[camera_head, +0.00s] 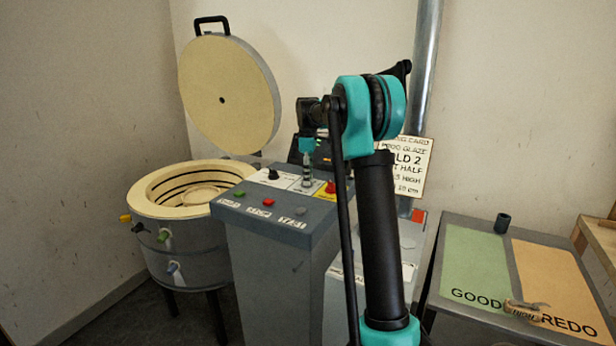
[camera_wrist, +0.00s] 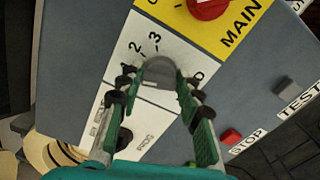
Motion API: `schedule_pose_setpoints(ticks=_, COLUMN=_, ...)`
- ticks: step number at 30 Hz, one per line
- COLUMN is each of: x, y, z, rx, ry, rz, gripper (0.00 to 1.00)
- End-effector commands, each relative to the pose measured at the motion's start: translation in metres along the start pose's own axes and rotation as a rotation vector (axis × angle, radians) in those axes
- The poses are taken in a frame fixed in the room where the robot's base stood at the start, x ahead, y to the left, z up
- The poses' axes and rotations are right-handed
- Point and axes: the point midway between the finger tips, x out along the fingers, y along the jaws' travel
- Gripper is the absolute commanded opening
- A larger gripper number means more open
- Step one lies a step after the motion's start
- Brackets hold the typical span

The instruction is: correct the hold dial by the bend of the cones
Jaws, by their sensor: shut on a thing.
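My gripper (camera_wrist: 160,90) is shut on a grey dial (camera_wrist: 158,70) on the control box. The scale around this dial shows 2, 3 and 0; the fingers partly cover it, and I cannot tell where its pointer stands. In the head view my gripper (camera_head: 308,176) reaches down onto the box's white and yellow top plate. The open kiln (camera_head: 190,225) stands left of the box. Something small and tan (camera_head: 524,306) lies across the border of the green GOOD and orange REDO fields; I cannot tell whether it is the cones.
A black knob (camera_head: 273,174), a red MAIN knob (camera_wrist: 208,8), a red STOP button (camera_wrist: 231,137) and a grey TEST button (camera_wrist: 285,87) surround the dial. A partly hidden card (camera_head: 412,165) shows "LD 2".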

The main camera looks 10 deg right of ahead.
Motion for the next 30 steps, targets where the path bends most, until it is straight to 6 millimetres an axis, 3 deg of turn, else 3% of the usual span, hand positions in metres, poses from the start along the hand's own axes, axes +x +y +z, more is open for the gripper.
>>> schedule_pose_setpoints(ticks=2, x=0.000, y=0.000, z=0.000, rx=0.000, ry=0.000, rz=0.001, gripper=0.06)
schedule_pose_setpoints(ticks=3, x=0.000, y=0.000, z=0.000, rx=0.000, ry=0.000, rz=0.001, gripper=0.36)
schedule_pose_setpoints(ticks=8, x=0.000, y=0.000, z=0.000, rx=-0.001, ry=0.000, rz=0.001, gripper=0.56)
schedule_pose_setpoints(ticks=20, x=-0.007, y=0.000, z=0.000, rx=-0.001, ry=0.000, rz=0.000, gripper=0.56)
schedule_pose_setpoints(ticks=30, x=-0.069, y=0.000, z=0.000, rx=-0.001, ry=0.000, rz=0.000, gripper=0.56)
